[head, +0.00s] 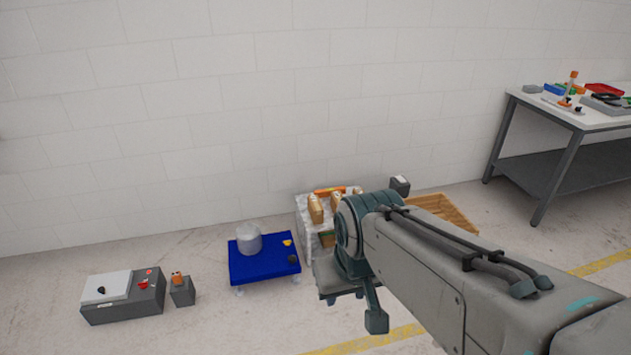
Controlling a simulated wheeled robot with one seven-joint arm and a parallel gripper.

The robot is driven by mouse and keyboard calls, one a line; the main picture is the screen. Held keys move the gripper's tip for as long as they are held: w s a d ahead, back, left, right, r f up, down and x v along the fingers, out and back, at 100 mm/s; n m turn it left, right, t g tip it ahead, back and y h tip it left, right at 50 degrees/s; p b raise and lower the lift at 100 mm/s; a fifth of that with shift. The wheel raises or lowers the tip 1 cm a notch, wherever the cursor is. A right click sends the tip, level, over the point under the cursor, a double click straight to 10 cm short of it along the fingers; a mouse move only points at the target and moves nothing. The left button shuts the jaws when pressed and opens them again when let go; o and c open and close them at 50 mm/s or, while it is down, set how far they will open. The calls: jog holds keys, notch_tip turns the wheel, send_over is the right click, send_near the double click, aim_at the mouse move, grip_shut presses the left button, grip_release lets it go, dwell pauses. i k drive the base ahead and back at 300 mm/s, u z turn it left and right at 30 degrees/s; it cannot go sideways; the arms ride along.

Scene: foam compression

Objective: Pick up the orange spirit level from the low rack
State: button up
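A low rack (303,219) with a pale, marbled top stands against the wall near the middle of the head view. A thin orange bar (322,191), which looks like the spirit level, lies at the back of its top. Brown packages stand in front of the bar, and its right part is partly covered. My arm crosses from the lower right and hides the rack's right side.
A blue platform (262,268) with a grey cylinder (249,239) stands left of the rack. A grey control box (124,297) and a small grey box (182,292) sit further left. A wooden crate (447,211) is right of the rack. A cluttered workbench (577,119) stands far right.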

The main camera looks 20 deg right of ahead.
aim_at(325, 192)
jog(key=z, duration=0.2)
jog(key=i, duration=0.45)
jog(key=z, duration=0.75)
jog(key=i, duration=1.8)
jog(key=u, duration=0.45)
jog(key=i, duration=1)
jog(key=u, duration=0.5)
